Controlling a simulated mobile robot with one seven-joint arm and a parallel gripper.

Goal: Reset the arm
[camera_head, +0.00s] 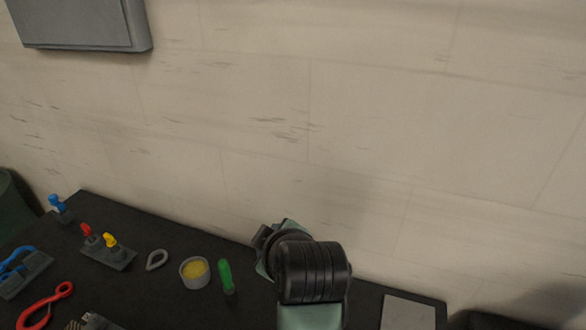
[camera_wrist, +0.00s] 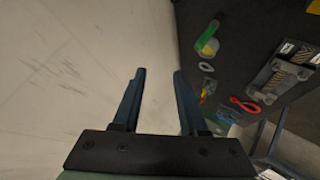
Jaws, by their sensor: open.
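My gripper (camera_wrist: 158,88) shows in the wrist view with its two dark fingers spread apart and nothing between them. It points along the pale wall, with the black table to the right in that view. In the head view my arm rises at the lower middle, over the back part of the black table (camera_head: 160,226). The fingers are hidden behind the arm there.
On the table are a green-handled tool (camera_head: 225,273), a grey tub with yellow content (camera_head: 195,272), a grey ring (camera_head: 157,260), a holder with red and yellow handles (camera_head: 108,253), a red tool (camera_head: 45,305) and a blue item (camera_head: 18,262). A pale plate (camera_head: 408,312) lies right.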

